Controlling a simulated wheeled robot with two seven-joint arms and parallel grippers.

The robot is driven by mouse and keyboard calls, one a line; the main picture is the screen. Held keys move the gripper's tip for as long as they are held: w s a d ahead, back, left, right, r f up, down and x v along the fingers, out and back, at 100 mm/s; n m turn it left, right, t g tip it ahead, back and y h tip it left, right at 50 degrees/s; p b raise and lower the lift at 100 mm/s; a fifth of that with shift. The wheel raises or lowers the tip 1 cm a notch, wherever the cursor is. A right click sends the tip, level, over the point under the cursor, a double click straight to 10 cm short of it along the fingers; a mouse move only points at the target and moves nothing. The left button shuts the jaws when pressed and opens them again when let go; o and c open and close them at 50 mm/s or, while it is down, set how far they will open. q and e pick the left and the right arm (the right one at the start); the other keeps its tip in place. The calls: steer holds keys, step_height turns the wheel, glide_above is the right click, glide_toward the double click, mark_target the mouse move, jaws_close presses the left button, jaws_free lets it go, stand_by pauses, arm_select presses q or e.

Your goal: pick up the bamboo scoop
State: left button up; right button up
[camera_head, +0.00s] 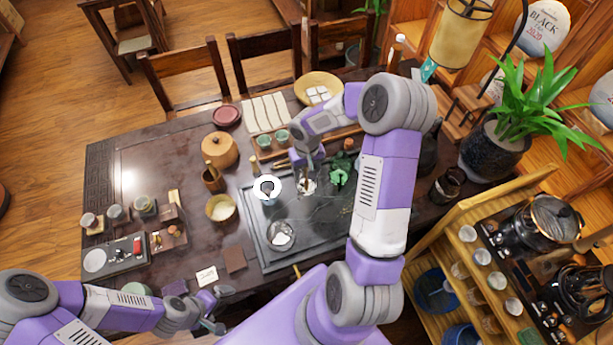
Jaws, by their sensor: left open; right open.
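I cannot pick out the bamboo scoop for certain. A small tan-brown piece (282,163) lies at the back edge of the dark tea tray (262,251), just left of my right gripper, and may be it. A thin tan stick (296,271) shows at the tray's front edge, partly hidden by my body. My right gripper (306,182) points down over the back of the tray, open, with its fingertips near a small pale item; whether they touch is unclear. My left gripper (217,325) is open and empty at the table's front edge, far from the tray.
A brown holder (212,181) with upright tools and a tan bowl (220,208) stand left of the tray. Bare table (130,160) lies at the far left.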

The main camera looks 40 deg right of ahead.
jaws_close()
stand_by(0.3)
